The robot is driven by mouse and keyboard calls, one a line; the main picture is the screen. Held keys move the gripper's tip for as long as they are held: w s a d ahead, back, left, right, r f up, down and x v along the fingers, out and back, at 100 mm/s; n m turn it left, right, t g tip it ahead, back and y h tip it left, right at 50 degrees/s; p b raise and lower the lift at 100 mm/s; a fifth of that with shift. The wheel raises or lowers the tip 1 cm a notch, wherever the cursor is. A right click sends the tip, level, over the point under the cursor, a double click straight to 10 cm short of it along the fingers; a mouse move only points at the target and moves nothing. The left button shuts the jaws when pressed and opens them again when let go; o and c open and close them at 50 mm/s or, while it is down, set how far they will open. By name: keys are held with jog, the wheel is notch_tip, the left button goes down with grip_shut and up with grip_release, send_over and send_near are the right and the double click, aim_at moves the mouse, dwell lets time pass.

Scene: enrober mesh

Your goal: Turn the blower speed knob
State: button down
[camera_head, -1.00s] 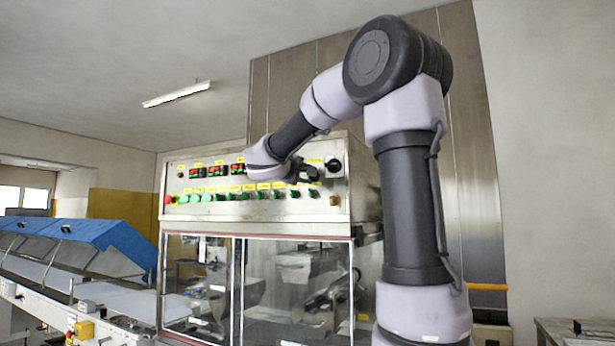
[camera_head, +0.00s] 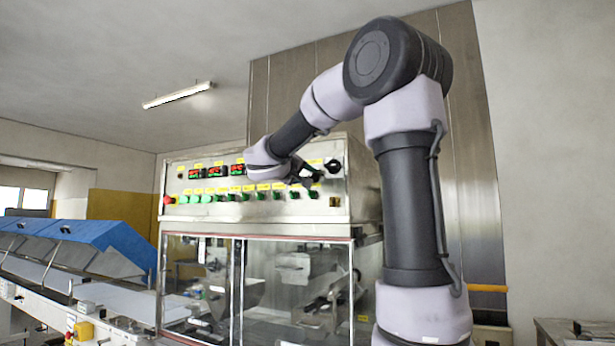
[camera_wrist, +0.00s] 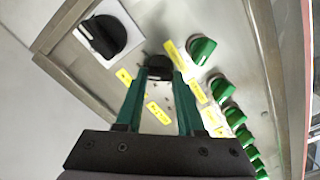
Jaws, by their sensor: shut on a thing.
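In the wrist view a small black knob (camera_wrist: 158,66) on the steel panel sits between the tips of my gripper (camera_wrist: 159,74). The fingers are shut on it, one on each side. Yellow labels lie around it, too small and tilted to read. In the head view my gripper (camera_head: 308,172) is at the right part of the control panel (camera_head: 226,208), and it hides the small knob there.
A larger black rotary switch (camera_wrist: 103,36) on a white plate is beside my gripper; it also shows in the head view (camera_head: 333,166). A row of green knobs (camera_wrist: 203,49) runs close by on the other side. Glass doors (camera_head: 292,290) are below the panel.

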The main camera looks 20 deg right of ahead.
jog(key=shift+f, duration=0.1)
jog(key=c, duration=0.5)
grip_release()
jog(key=v, duration=1)
jog(key=shift+s+a, duration=0.3)
